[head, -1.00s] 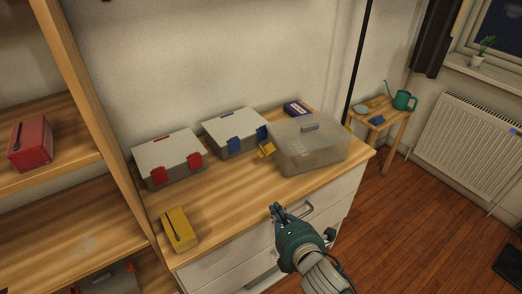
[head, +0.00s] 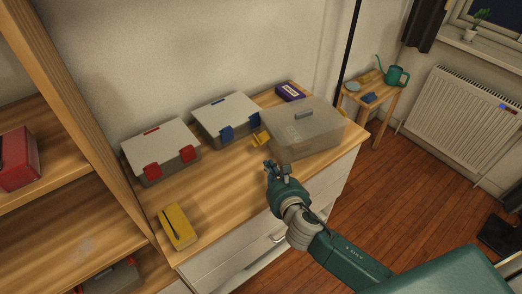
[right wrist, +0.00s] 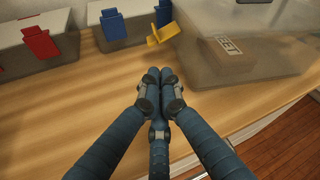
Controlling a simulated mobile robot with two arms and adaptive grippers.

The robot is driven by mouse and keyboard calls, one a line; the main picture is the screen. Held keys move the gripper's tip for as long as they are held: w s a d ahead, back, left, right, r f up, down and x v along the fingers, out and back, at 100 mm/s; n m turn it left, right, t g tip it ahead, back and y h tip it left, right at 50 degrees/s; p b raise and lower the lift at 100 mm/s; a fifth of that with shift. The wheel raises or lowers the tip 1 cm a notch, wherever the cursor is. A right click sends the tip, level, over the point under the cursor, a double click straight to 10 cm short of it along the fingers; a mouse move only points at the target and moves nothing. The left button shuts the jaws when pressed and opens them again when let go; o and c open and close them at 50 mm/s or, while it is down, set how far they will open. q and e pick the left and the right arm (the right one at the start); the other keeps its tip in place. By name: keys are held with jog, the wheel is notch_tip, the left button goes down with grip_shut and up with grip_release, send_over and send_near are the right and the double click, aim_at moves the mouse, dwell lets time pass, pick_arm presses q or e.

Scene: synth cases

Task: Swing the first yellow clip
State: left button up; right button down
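A clear, greyish case (head: 312,138) with a grey handle on its lid stands at the right end of the wooden top; it also shows in the right wrist view (right wrist: 215,62). A yellow clip (head: 260,137) sticks out at a tilt from its left side; in the right wrist view the clip (right wrist: 163,34) lies just beyond my fingertips. My right gripper (head: 271,166) is in front of the case, below the clip. In the right wrist view its fingertips (right wrist: 161,76) are together, empty and apart from the clip. My left gripper is not in view.
A case with blue clips (head: 226,116) and one with red clips (head: 160,149) stand to the left. A purple box (head: 290,92) lies behind. A yellow box (head: 177,226) lies near the front left. The wooden top (head: 222,188) is bare between them.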

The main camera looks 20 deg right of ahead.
aim_at(260, 138)
jog(key=x, duration=1)
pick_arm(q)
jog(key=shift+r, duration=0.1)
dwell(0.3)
pick_arm(e)
jog(key=shift+r, duration=0.1)
jog(key=shift+s+r+m+p, duration=0.1)
jog(key=shift+m+p, duration=0.2)
jog(key=shift+p, duration=0.05)
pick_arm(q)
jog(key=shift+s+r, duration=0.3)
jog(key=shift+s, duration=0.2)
